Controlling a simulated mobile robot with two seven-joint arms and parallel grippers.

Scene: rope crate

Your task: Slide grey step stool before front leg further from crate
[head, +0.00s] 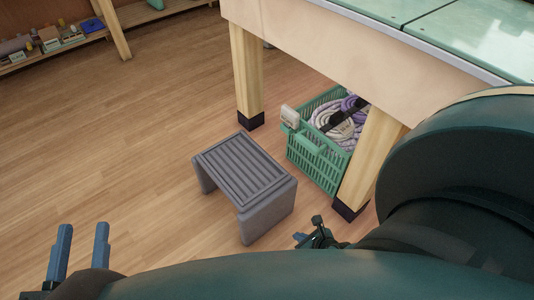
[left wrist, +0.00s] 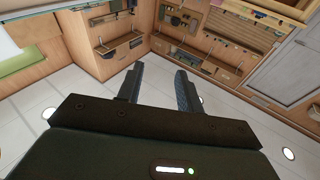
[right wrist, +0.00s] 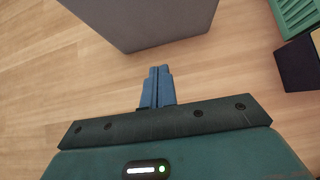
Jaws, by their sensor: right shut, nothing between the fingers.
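The grey step stool (head: 243,172) stands upright on the wood floor in front of the table, between its two front legs. Its grey side also shows at the top of the right wrist view (right wrist: 150,18). The left front leg (head: 247,75) stands behind the stool's left end, with a gap to the green crate (head: 318,165). The right front leg (head: 370,160) overlaps the crate's right end in view. My right gripper (right wrist: 159,70) is shut and empty, low beside the stool's right side, apart from it. My left gripper (head: 81,228) is open and empty, far left of the stool.
The crate holds coiled ropes (head: 335,120), with a pale tag on its left end. The table (head: 330,45) overhangs the crate. My right arm hides the lower right. The floor left of the stool is clear; a low shelf (head: 60,45) stands at the back left.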

